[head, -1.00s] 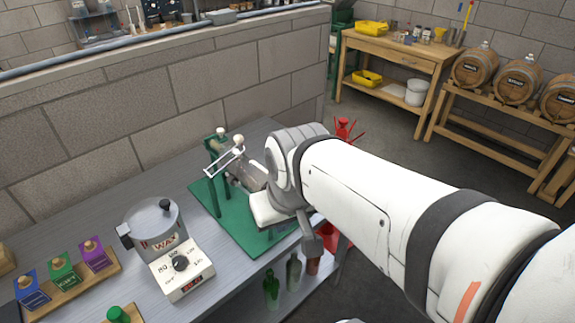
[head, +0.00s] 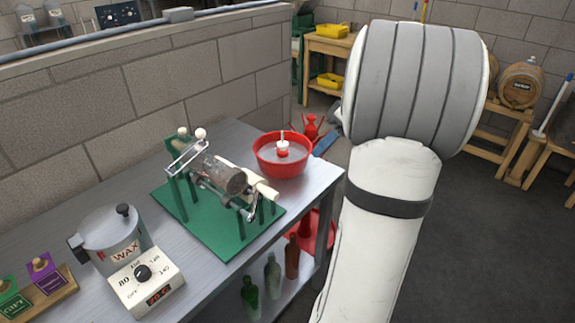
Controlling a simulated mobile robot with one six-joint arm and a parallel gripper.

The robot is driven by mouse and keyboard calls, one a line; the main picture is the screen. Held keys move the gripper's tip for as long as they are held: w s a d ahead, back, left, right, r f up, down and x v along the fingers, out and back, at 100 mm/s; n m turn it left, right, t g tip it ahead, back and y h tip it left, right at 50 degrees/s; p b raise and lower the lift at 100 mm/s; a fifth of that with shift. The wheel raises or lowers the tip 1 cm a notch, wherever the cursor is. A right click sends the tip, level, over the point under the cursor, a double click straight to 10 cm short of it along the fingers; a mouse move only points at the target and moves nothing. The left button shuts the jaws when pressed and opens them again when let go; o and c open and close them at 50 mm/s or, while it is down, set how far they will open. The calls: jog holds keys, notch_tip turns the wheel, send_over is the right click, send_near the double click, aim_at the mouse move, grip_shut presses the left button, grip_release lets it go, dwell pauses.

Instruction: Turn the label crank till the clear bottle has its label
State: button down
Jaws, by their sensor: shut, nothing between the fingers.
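The labelling machine is a green frame on a green base plate (head: 222,237) on the grey workbench. The clear bottle (head: 222,178) lies on its side in it, greyish and see-through. I cannot make out a label on it. A metal crank arm with a cream-coloured grip (head: 265,190) appears to be at the right end of the machine. A metal bar with a white ball (head: 200,133) stands at its left end. My arm fills the right side of the head view, clear of the machine. My gripper is out of the picture.
A wax pot (head: 112,238) with a heater (head: 146,283) stands left of the machine. A red basin (head: 285,156) is behind it at right. Several bottles stand on the shelf below (head: 232,310). Purple (head: 44,270) and green boxes sit at lower left.

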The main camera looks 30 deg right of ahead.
jog(key=a+f+p, duration=0.2)
jog(key=a+f, duration=0.4)
jog(key=a, duration=0.3)
jog(key=shift+w+a+f, duration=0.3)
jog(key=shift+w, duration=0.05)
